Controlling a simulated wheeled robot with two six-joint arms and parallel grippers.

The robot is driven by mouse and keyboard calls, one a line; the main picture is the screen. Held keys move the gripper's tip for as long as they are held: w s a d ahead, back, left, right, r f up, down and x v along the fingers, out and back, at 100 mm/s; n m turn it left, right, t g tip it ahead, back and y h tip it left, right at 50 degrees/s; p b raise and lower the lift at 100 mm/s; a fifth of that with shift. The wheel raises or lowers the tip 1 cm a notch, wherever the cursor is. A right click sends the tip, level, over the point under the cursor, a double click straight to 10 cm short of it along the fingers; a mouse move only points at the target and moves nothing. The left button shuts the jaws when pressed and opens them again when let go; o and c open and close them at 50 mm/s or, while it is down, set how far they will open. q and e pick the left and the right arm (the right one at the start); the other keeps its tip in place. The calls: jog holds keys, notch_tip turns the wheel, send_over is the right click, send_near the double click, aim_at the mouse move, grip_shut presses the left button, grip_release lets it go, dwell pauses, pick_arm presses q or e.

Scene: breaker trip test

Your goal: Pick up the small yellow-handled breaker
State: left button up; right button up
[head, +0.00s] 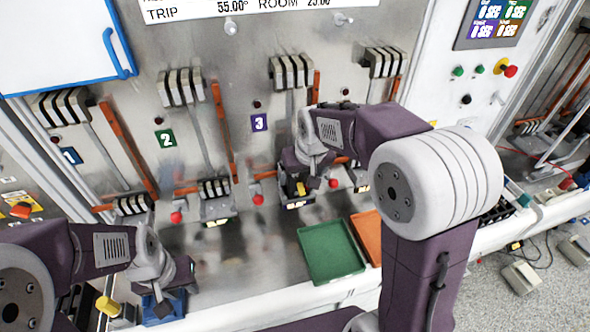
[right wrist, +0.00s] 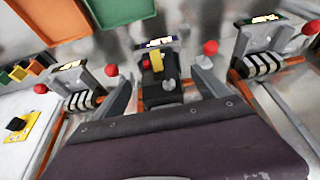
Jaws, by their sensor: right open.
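In the right wrist view, the small breaker (right wrist: 150,88) has a black body, a yellow handle (right wrist: 157,63) and a red button on one side. It sits in a station of the panel. My right gripper (right wrist: 165,74) is open, with its fingers apart on either side of the breaker and none seen closed on it. In the head view, my right gripper (head: 302,178) is at the station right of the "3" label, and it and the arm hide much of the breaker. My left gripper (head: 163,296) is low at the left, by a blue piece; its jaws are unclear.
A green tray (head: 331,252) and an orange tray (head: 367,236) lie on the bench near my right arm. Neighbouring stations have red knobs (head: 258,199) and upright orange bars (head: 223,130). A metal panel (head: 190,50) rises behind. Bench between left gripper and green tray is clear.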

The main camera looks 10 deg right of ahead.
jog(key=shift+w+a+r, duration=0.1)
jog(key=shift+w+a, duration=0.1)
jog(key=shift+w, duration=0.7)
jog(key=shift+d, duration=0.25)
jog(key=w+p, duration=0.3)
jog(key=w, duration=0.1)
jog(key=shift+d+r, duration=0.1)
jog(key=shift+r, duration=0.05)
jog(key=shift+w+a+f+p, duration=0.2)
jog(key=shift+w+f+p, duration=0.15)
jog(key=shift+w+f, duration=0.35)
jog(key=shift+f, duration=0.2)
jog(key=shift+s+d, duration=0.1)
jog(key=shift+s, duration=0.1)
jog(key=c, duration=0.4)
jog(key=shift+s+r, duration=0.1)
jog(key=c, duration=0.5)
grip_shut()
